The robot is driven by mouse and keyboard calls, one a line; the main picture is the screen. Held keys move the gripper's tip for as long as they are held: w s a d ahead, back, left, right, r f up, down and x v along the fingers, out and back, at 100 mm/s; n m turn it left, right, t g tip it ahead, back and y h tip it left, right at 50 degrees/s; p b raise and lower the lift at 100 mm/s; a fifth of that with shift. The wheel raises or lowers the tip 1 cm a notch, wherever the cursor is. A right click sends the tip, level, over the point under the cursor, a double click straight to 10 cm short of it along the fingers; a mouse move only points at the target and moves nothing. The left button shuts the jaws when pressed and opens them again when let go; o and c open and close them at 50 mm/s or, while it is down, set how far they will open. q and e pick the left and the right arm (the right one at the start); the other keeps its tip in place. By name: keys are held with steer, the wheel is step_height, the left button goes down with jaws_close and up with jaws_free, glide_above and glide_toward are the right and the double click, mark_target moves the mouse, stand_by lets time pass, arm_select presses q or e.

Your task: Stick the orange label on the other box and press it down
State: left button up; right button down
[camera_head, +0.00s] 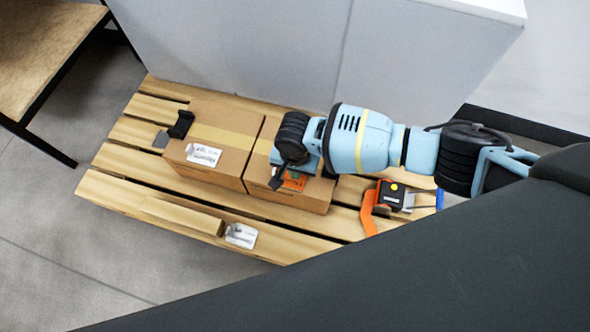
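Two brown cardboard boxes stand side by side on a wooden pallet. The left box (225,140) carries a white printed label (203,154). On the right box (309,198), an orange label (296,181) lies at the top near its front edge, partly covered by my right gripper. My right gripper (283,180) is right over that label, its dark finger at the label's left side. Whether it touches the label, or is open or shut, I cannot tell. My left gripper is not in view.
The pallet (150,205) has gaps between its slats. An orange and black tape dispenser-like tool (388,197) lies right of the boxes. A small black object (181,124) is at the left box's left side. A white card (241,235) lies in front. A grey partition (260,45) stands behind.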

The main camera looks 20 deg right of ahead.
steer(key=shift+f, duration=0.35)
stand_by(0.7)
steer(key=shift+f+b, duration=0.3)
steer(key=shift+f, duration=0.15)
stand_by(0.5)
stand_by(0.4)
steer(key=shift+r+p, duration=2.6)
steer(key=shift+r, duration=0.45)
steer(key=shift+s+f, duration=0.1)
